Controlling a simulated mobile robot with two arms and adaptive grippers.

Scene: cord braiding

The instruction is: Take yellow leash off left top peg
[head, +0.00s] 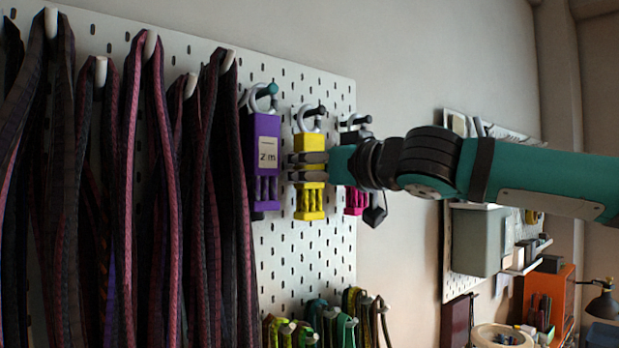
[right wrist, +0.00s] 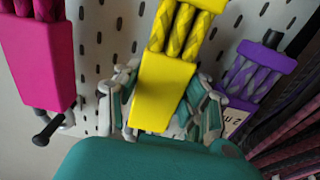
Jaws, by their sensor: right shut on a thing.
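The yellow leash (head: 311,203) hangs by a ring at its top from a dark peg (head: 315,111) on the white pegboard, between a purple and a magenta leash. Its braided part hangs at the bottom. My right gripper (head: 308,167) comes in from the right and is shut on the middle of the yellow leash. In the right wrist view, the yellow leash (right wrist: 163,90) appears upside down, with the gripper's fingers (right wrist: 165,105) behind and beside it. The ring still appears to be around the peg. My left gripper is not in view.
The purple leash (head: 266,160) hangs close on the left. The magenta leash (head: 356,201) hangs close on the right, partly behind my gripper. Many dark red straps (head: 128,190) fill the pegboard's left side. Coloured loops (head: 345,325) hang below. Bare pegboard (head: 300,255) shows under the yellow leash.

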